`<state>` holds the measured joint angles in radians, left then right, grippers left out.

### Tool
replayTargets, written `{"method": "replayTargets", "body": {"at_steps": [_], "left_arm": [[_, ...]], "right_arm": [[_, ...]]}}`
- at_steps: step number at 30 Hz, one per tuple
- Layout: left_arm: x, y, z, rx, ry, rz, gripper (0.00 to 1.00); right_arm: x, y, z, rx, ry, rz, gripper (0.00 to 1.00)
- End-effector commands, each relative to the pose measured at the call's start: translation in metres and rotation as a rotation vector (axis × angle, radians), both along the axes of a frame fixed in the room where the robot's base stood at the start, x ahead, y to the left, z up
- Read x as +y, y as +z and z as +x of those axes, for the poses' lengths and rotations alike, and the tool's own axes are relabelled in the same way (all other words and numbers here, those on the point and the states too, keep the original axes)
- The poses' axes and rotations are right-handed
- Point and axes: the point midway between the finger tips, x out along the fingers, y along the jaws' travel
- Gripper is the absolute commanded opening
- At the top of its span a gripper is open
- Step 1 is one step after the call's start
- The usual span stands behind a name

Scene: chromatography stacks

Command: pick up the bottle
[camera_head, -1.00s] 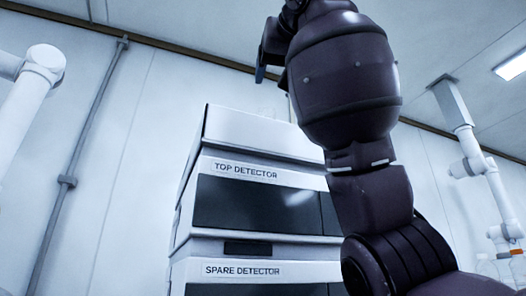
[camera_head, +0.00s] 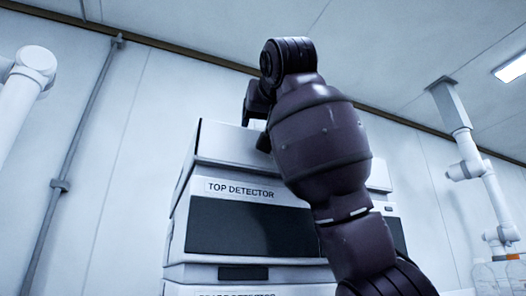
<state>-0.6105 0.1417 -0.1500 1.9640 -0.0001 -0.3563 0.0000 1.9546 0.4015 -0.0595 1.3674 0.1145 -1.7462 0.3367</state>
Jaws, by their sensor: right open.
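My right arm rises from the lower right and bends over the top of the instrument stack. My right gripper (camera_head: 256,128) points down at the stack's top, partly hidden behind my own forearm, with its jaws open. A small pale, clear shape (camera_head: 258,124) shows at the fingers above the stack top; it may be the bottle, but I cannot make out its outline or whether the fingers touch it. The stack's upper unit, labelled TOP DETECTOR (camera_head: 240,190), stands below the gripper. My left gripper is out of view.
The SPARE DETECTOR unit (camera_head: 238,293) is under the top one, cut off by the picture's lower edge. Clear glassware (camera_head: 484,277) stands at the lower right near a white jointed pipe arm (camera_head: 478,165). Another white pipe (camera_head: 20,95) is at left.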

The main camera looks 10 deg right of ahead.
Motion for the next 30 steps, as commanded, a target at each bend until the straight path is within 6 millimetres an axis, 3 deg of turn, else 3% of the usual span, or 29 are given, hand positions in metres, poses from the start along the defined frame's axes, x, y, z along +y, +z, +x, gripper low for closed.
{"method": "replayTargets", "body": {"at_steps": [7, 21, 30], "left_arm": [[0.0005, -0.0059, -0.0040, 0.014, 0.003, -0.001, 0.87], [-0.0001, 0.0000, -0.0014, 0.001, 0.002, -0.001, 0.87], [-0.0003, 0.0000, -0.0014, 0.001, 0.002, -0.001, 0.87]], "right_arm": [[0.0001, -0.0006, 0.0012, 0.000, 0.000, 0.000, 0.74], [0.0001, -0.0015, 0.0016, 0.004, 0.000, 0.000, 0.02], [0.0005, -0.0017, 0.0022, 0.007, 0.000, -0.002, 0.00]]}}
